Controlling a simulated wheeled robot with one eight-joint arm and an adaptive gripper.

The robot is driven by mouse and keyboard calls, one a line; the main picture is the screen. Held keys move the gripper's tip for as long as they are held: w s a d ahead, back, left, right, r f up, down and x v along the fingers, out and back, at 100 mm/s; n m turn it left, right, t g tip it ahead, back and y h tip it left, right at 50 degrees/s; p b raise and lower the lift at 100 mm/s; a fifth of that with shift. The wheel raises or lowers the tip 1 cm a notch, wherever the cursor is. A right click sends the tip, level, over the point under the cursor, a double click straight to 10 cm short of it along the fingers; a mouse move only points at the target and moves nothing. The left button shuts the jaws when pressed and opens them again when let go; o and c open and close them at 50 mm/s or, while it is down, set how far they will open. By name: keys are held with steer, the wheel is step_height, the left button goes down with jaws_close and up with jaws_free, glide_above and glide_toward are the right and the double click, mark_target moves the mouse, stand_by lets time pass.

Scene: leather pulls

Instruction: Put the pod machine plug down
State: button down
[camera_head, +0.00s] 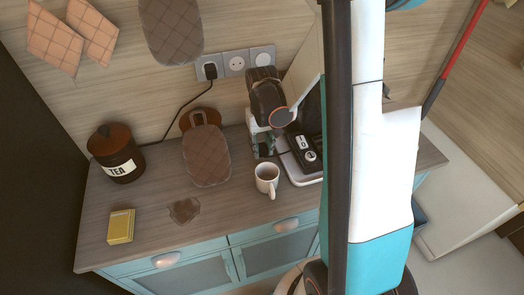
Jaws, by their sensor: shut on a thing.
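My gripper (263,143) points down over the counter, below my dark wrist, just left of the pod machine and behind the mug. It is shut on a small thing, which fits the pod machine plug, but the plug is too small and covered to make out. The pod machine (303,172) stands at the counter's right, with a black top and a pale base. My arm and body hide much of it. A different black plug (210,72) sits in the left socket of the wall outlet; its cord runs down left behind the tea canister.
On the wooden counter (150,195) stand a tea canister (117,160), a white mug (266,178) and a yellow block (121,226). The left-middle counter is mostly clear.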

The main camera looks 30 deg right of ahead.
steer(key=shift+f, duration=0.75)
steer(key=shift+f+b, duration=0.45)
steer(key=shift+b, duration=0.05)
steer(key=shift+f, duration=0.1)
steer(key=c, duration=1.2)
jaws_free()
steer(key=shift+c, duration=0.2)
